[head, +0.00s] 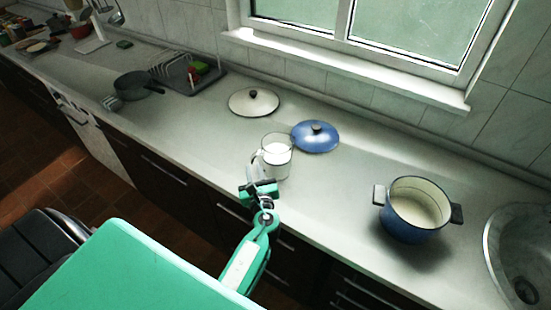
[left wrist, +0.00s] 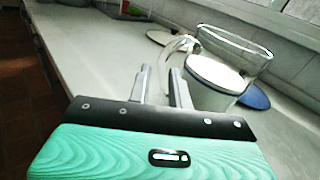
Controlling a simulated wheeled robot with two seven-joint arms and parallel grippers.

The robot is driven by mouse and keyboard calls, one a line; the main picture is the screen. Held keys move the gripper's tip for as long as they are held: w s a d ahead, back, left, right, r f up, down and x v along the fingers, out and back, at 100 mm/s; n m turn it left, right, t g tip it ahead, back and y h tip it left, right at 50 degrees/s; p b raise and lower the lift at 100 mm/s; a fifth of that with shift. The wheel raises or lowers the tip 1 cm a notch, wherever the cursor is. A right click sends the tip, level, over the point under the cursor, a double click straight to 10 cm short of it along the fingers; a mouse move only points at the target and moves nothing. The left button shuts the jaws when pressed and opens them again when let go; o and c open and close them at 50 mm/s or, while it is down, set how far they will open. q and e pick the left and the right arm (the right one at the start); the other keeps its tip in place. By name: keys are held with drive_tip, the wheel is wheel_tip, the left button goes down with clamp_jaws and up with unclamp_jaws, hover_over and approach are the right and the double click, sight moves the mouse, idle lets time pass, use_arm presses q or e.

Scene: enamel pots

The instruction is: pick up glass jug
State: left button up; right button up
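The glass jug (head: 277,158) stands upright on the counter, clear-walled with white liquid inside. In the left wrist view the jug (left wrist: 222,70) is just beyond and right of the fingers, its handle curving toward them. My left gripper (head: 260,188) is at the jug's near side, by the handle. In the left wrist view its two fingers (left wrist: 162,84) stand apart with a narrow gap. The handle's lower part shows close to the gap; I cannot tell if it lies between the fingers. My right gripper is not in view.
A blue lid (head: 316,137) lies close behind the jug, and a white lid (head: 254,102) behind to its left. A blue pot (head: 408,228) stands right, near the sink (head: 520,255). A dark pan (head: 135,86) and rack are farther left. Counter between jug and pot is clear.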

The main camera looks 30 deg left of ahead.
sight(254, 165)
use_arm(q)
drive_tip(key=shift+w+a+r, duration=0.1)
drive_tip(key=shift+w+a, duration=0.25)
drive_tip(key=shift+w, duration=0.05)
drive_tip(key=p+x, duration=0.1)
drive_tip(key=x, duration=0.1)
drive_tip(key=p+x, duration=0.1)
drive_tip(key=x, duration=0.1)
drive_tip(key=shift+w+a+f, duration=0.1)
drive_tip(key=shift+w+f, duration=0.1)
drive_tip(key=shift+w, duration=0.1)
clamp_jaws()
drive_tip(key=shift+s, duration=0.1)
idle(0.7)
drive_tip(key=shift+r, duration=0.1)
